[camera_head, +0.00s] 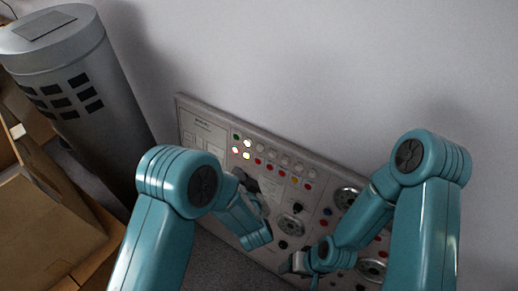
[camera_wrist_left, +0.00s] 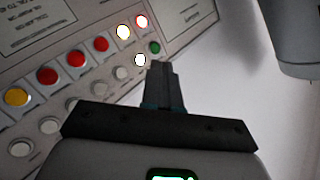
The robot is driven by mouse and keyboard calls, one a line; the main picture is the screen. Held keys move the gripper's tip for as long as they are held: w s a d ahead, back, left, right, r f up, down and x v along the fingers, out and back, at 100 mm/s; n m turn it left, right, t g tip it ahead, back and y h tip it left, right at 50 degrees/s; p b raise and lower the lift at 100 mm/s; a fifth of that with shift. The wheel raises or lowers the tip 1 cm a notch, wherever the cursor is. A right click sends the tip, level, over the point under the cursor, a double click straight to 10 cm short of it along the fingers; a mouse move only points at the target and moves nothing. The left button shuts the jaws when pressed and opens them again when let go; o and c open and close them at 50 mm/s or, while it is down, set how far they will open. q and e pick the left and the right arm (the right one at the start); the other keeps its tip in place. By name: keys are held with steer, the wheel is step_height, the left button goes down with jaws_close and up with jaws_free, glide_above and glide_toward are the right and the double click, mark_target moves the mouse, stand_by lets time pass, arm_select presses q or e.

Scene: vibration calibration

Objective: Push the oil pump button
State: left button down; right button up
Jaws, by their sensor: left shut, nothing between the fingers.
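The control panel (camera_head: 203,133) leans against the wall, with rows of coloured buttons, knobs and dials. Its labels are too small or blurred to read, so I cannot tell which button is the oil pump one. My left gripper (camera_head: 240,174) is in front of the panel, just below the lit buttons. In the left wrist view its fingers (camera_wrist_left: 161,68) are shut and empty, and their tips appear just below a green button (camera_wrist_left: 154,47) and a lit white button (camera_wrist_left: 139,59). Contact cannot be told. My right gripper (camera_head: 288,265) is low before the panel, its fingers unclear.
Red buttons (camera_wrist_left: 75,59) and a yellow button (camera_wrist_left: 16,97) run along the panel beside the lit ones. A grey cylinder (camera_head: 62,75) stands left of the panel, with cardboard boxes (camera_head: 45,215) by it. The wall above the panel is bare.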

mark_target(259, 149)
arm_select(q)
steer(key=shift+w, duration=0.1)
steer(key=w+d+f+b, duration=0.1)
steer(key=w+d+b, duration=0.1)
steer(key=w+d, duration=0.3)
steer(key=shift+b+x, duration=0.3)
steer(key=shift+x, duration=0.65)
steer(key=shift+d+f, duration=0.1)
steer(key=shift+d, duration=0.1)
steer(key=shift+w+f, duration=0.1)
stand_by(1.1)
steer(key=shift+w+d, duration=0.25)
steer(key=shift+w+d+b, duration=0.2)
steer(key=shift+w+b, duration=0.1)
steer(key=shift+b, duration=0.15)
stand_by(0.8)
steer(key=shift+s, duration=0.1)
steer(key=shift+s+a+p, duration=0.3)
steer(key=shift+s+a, duration=0.15)
steer(key=shift+s, duration=0.1)
